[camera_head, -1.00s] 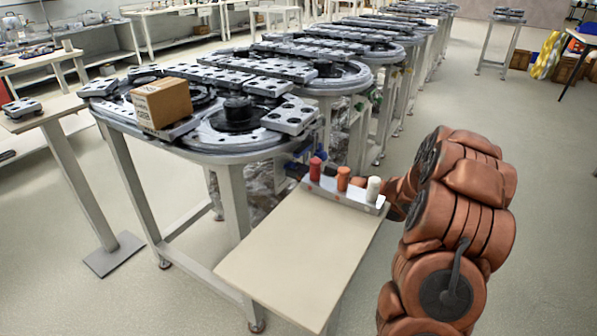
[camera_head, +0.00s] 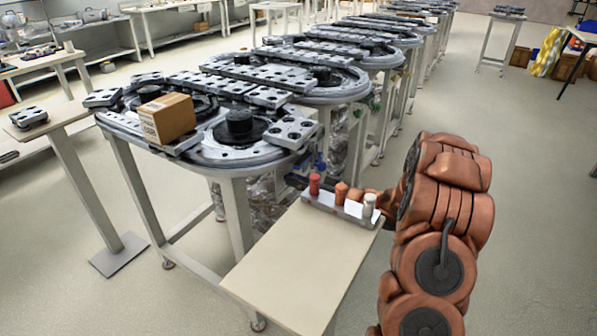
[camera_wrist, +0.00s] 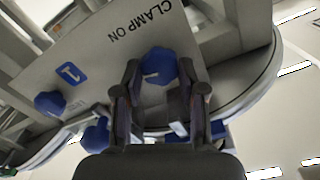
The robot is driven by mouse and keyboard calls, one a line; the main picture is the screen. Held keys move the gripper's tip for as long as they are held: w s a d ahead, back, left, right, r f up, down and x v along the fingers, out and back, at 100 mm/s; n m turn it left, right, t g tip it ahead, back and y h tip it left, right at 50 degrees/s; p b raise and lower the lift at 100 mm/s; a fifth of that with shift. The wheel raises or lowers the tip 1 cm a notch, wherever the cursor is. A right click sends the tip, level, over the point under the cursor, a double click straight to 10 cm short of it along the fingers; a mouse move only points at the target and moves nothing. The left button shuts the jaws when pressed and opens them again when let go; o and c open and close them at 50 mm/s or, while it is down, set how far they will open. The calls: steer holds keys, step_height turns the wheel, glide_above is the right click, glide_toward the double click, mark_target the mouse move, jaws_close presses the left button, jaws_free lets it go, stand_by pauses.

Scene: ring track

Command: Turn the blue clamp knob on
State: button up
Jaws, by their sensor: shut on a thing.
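In the wrist view, a blue knob (camera_wrist: 160,66) with a pale pointer line sits on a grey panel (camera_wrist: 110,52) beside the lettering "CLAMP ON", which appears upside down. My gripper (camera_wrist: 158,72) has its two dark fingers on either side of this knob and is shut on it. The pointer line lies roughly sideways in the picture. In the head view my arm (camera_head: 440,210) reaches in low behind the small side table, and my gripper is hidden there.
Another blue knob (camera_wrist: 50,103) and a blue "1" label (camera_wrist: 70,74) are on the panel's left. In the head view, red, orange and white handles stand on a small side table (camera_head: 300,265). A cardboard box (camera_head: 167,117) sits on the ring track (camera_head: 235,160). Open floor lies right.

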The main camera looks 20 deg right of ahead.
steer(key=shift+m+p, duration=7.6)
steer(key=shift+p, duration=1.1)
steer(key=o, duration=1.1)
steer(key=shift+o, duration=0.2)
steer(key=v, duration=1.2)
